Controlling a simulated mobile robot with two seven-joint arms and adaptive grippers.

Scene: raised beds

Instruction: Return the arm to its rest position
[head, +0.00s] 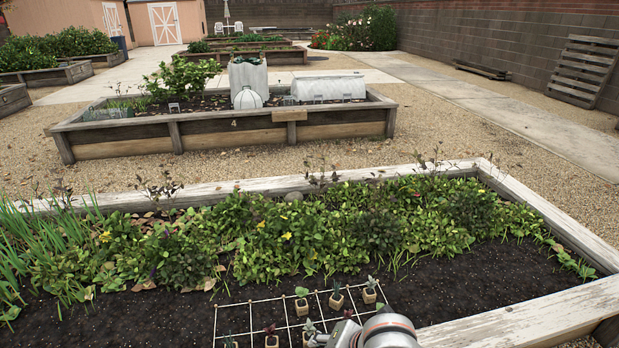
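Part of one of my arms shows at the bottom edge in the head view, low and right of centre; it appears to be my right arm. Its grey and silver end with my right gripper (330,339) points left over the front of the planting grid (250,303). The fingertips are small and partly cut off by the frame, so I cannot tell whether they are open or shut, or whether they touch the seedling pots beside them. My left gripper is not in view.
Several small potted seedlings (302,307) stand in the pale grid on dark soil. Leafy plants (300,235) fill the bed behind it. The bed's white wooden rim (545,215) runs along the back and right. Bare soil (480,285) lies right of the grid. Another raised bed (230,135) stands beyond gravel.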

